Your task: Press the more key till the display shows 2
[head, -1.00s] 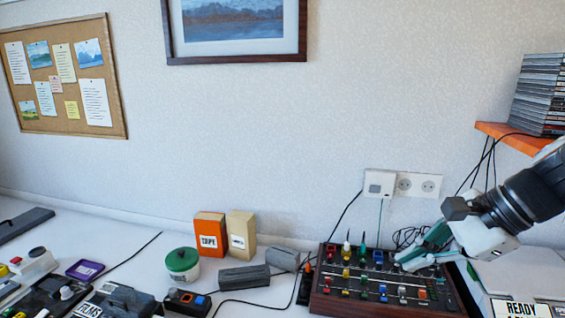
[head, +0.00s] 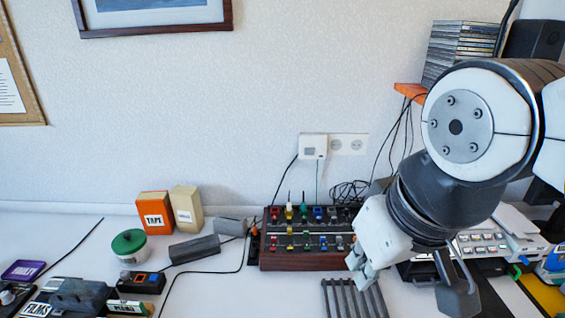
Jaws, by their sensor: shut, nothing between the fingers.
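My gripper (head: 362,272) points down in the head view and is shut and empty. It is in front of the right end of a dark control box, near a grey slatted rack. A pale machine with rows of small keys (head: 484,246) stands to the right, partly hidden behind my arm. I cannot tell which key is the more key. No readable number display shows; my arm may hide it.
The control box (head: 300,262) has several coloured knobs and a wooden front. The slatted rack (head: 335,298) lies at the front edge of the picture. Cables run across the table.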

